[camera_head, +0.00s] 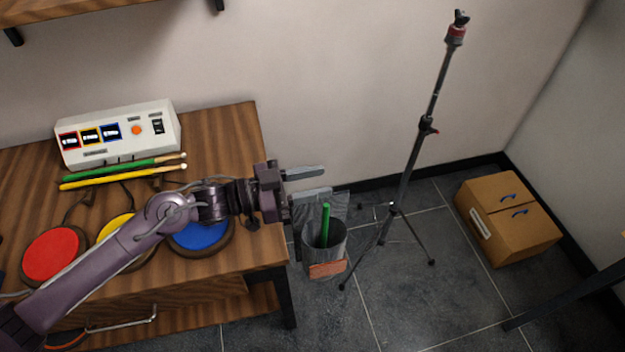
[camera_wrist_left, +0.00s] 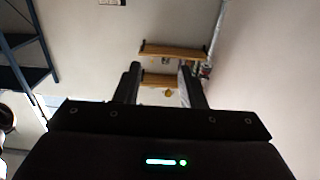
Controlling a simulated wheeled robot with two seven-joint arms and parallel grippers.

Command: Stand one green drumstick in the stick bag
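One green drumstick (camera_head: 326,222) stands upright inside the grey stick bag (camera_head: 326,245), which hangs off the right end of the wooden table. A second green drumstick (camera_head: 110,169) lies on the table in front of the white box. My left gripper (camera_head: 308,182) is open and empty, its two fingers apart above the bag and pointing right. It is clear of the stick in the bag. In the left wrist view the fingers (camera_wrist_left: 160,85) are spread with nothing between them. My right gripper is not in view.
A yellow drumstick (camera_head: 115,180) lies beside the green one. Red (camera_head: 54,255) and blue (camera_head: 203,236) pads sit on the table (camera_head: 235,130). A tripod stand (camera_head: 405,185) is right of the bag. A cardboard box (camera_head: 507,217) is on the floor at right.

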